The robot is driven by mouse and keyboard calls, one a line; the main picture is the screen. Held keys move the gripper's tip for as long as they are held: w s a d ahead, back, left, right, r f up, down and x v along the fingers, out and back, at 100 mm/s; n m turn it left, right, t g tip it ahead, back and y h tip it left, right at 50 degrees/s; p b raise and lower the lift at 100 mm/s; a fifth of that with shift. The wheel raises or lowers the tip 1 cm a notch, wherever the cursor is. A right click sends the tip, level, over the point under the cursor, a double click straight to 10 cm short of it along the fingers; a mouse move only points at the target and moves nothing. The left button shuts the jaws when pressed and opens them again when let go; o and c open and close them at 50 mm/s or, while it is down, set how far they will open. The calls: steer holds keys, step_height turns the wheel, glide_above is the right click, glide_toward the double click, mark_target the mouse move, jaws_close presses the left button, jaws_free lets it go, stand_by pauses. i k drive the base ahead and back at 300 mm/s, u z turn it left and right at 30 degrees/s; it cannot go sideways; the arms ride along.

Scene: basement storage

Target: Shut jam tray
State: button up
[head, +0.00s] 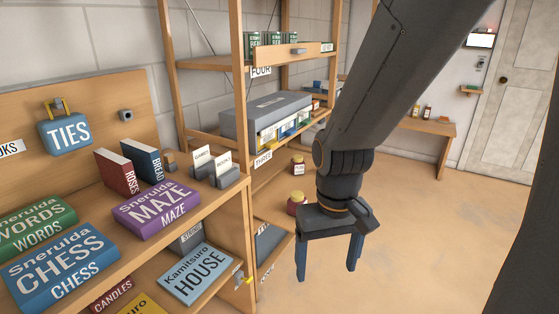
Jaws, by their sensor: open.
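My gripper (328,262) hangs open and empty, fingers down, in front of the wooden shelving and over the floor. I cannot tell for sure which part is the jam tray. Two dark red jars, an upper one (298,165) and a lower one (296,202), stand low on the shelving just left of my gripper. A wooden front with a small grey handle (298,51) and a small label I cannot read is on the upper shelf marked FOUR, with green boxes (270,40) behind it. My arm hides part of the shelving's right side.
A near wooden bookcase (240,192) at left holds books, including a purple MAZE book (155,208). A grey box (266,112) sits on the middle shelf. Tan floor (420,240) is open to the right. A small table (425,125) and a door (505,85) stand at the back.

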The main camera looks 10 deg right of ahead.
mark_target(270, 198)
steer(key=z, duration=0.35)
steer(key=k, duration=0.3)
steer(key=z, duration=1.1)
steer(key=i, duration=1.4)
steer(key=u, duration=0.65)
